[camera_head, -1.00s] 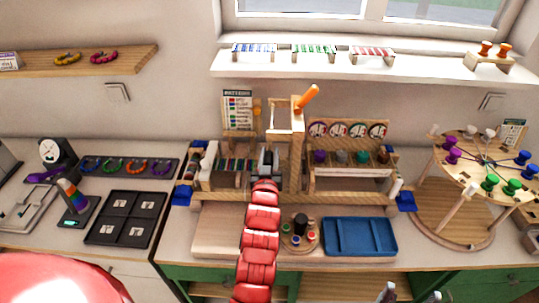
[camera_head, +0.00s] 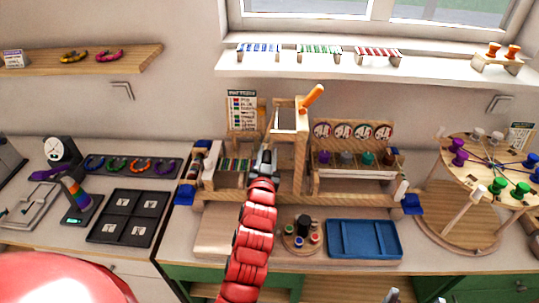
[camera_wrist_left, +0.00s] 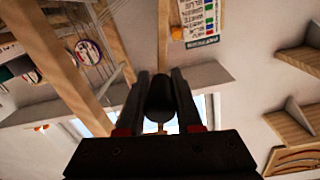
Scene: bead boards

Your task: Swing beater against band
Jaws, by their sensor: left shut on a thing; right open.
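The wooden band loom (camera_head: 297,150) stands at the back of the bench, with an orange handle (camera_head: 312,96) on its tall post. Coloured band threads (camera_head: 232,165) run across its left part. My left gripper (camera_head: 264,160) is at the loom, just left of the post. In the left wrist view it (camera_wrist_left: 161,98) is shut on a dark rounded grip (camera_wrist_left: 160,100), which seems to be the beater's handle. The beater's frame and its contact with the band are hidden or too small to tell. My right gripper (camera_head: 415,297) shows only its fingertips, apart and empty, at the bottom edge.
A blue tray (camera_head: 363,239) and a round wooden stand (camera_head: 301,236) sit in front of the loom. A pegged round table (camera_head: 492,165) stands at right, black trays (camera_head: 128,217) at left. A pattern card (camera_head: 242,105) stands behind the loom.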

